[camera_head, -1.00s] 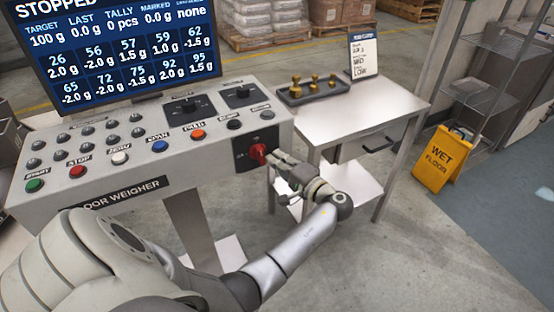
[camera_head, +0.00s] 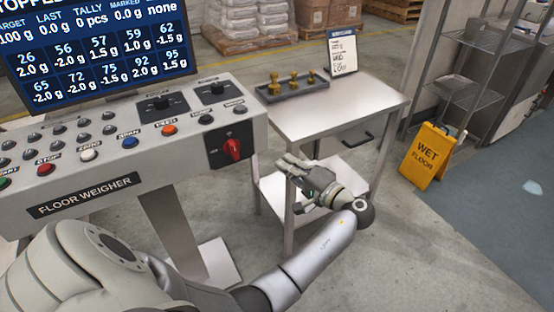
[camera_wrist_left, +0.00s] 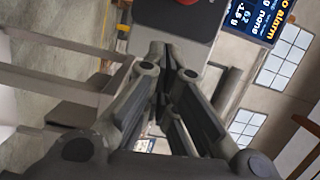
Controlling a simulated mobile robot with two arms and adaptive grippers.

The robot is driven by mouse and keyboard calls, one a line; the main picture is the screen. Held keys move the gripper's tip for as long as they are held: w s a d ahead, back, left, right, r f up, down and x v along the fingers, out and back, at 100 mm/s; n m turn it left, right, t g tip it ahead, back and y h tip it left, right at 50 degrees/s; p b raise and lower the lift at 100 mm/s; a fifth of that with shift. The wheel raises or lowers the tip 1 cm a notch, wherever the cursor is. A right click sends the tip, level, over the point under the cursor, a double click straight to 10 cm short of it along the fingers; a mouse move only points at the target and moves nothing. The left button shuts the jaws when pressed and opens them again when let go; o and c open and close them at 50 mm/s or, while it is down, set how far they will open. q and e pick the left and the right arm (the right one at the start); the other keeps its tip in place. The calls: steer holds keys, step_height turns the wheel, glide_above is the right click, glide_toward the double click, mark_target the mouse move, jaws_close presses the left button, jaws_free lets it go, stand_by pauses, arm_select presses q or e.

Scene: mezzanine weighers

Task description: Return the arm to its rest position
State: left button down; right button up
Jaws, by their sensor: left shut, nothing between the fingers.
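My left gripper (camera_head: 285,164) is shut and empty, in the air to the right of the floor weigher's panel and in front of the small steel table. Its arm reaches in from the lower left of the head view. The red rotary switch (camera_head: 232,149) on the panel's right end is apart from the fingers. In the left wrist view my left gripper (camera_wrist_left: 164,58) has its fingertips together, with part of the red switch (camera_wrist_left: 187,2) at the top edge. My right gripper is not in view.
The floor weigher panel (camera_head: 75,196) with buttons stands at the left under a screen (camera_head: 90,60) of weights. A steel table (camera_head: 330,110) holds a tray of brass weights (camera_head: 293,89) and a sign (camera_head: 342,52). A yellow wet floor sign (camera_head: 428,157) stands right.

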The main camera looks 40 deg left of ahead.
arm_select(q)
steer(key=shift+s+d, duration=0.1)
steer(key=shift+d, duration=0.2)
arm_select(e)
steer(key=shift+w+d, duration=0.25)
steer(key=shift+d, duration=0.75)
